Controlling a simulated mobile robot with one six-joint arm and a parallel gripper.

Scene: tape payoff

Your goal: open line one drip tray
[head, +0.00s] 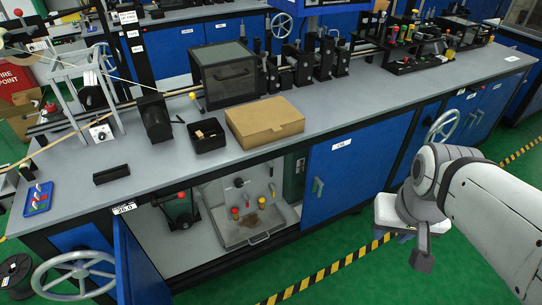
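The drip tray (229,237) is a shallow grey metal tray with a front handle (259,238). It sits low inside the open cabinet under the bench, with a brown stain and small red- and yellow-topped fittings at it. I cannot tell how far it is pulled out. The cabinet's left blue door (138,268) stands swung open; the blue door (340,172) to the right is shut. My arm enters from the right, and my gripper (421,262) hangs at its end over the green floor, well right of the tray and apart from it. Its fingers do not show clearly.
A dark box with a red knob (180,209) stands left of the tray. A handwheel (80,275) juts out at lower left, near a black spool (15,272). A cardboard box (264,121) lies on the bench (350,110). Green floor before the cabinet is clear, with a striped line.

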